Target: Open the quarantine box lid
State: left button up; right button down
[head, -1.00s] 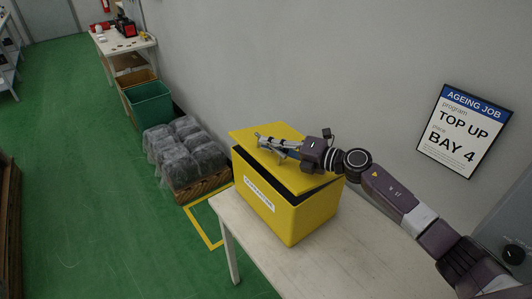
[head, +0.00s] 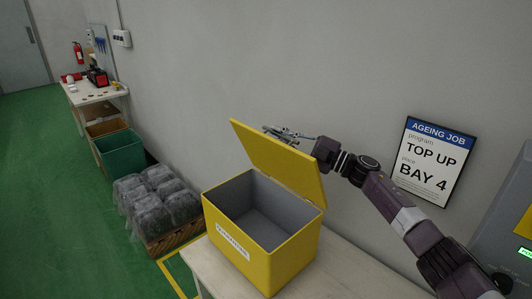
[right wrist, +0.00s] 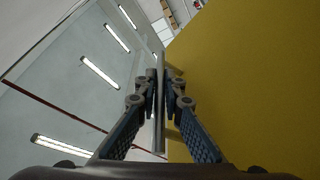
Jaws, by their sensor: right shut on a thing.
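The yellow quarantine box (head: 255,235) stands on a pale table with a white label on its front. Its yellow lid (head: 275,160) is raised steeply along the back edge, and the grey, empty-looking inside shows. My right gripper (head: 280,132) is at the lid's upper edge, partly hidden behind it. In the right wrist view my right gripper (right wrist: 160,95) has its fingers closed on a metal bar, the lid handle (right wrist: 159,120), beside the yellow lid face (right wrist: 245,80). My left gripper is not in view.
The pale table (head: 345,275) has free room right of the box. A grey wall stands close behind the lid, with a sign (head: 430,160) on it. Left on the floor are a crate of wrapped bundles (head: 155,210) and a green bin (head: 122,152).

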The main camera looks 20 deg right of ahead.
jog(key=w+d+m+t+b, duration=0.2)
jog(key=d+m+b, duration=0.2)
jog(key=d, duration=0.3)
jog(key=shift+w+d+f+m+h, duration=0.15)
jog(key=shift+w+d+m+h, duration=0.2)
jog(key=shift+m, duration=0.45)
jog(key=shift+a, duration=0.1)
jog(key=c, duration=2.3)
grip_release()
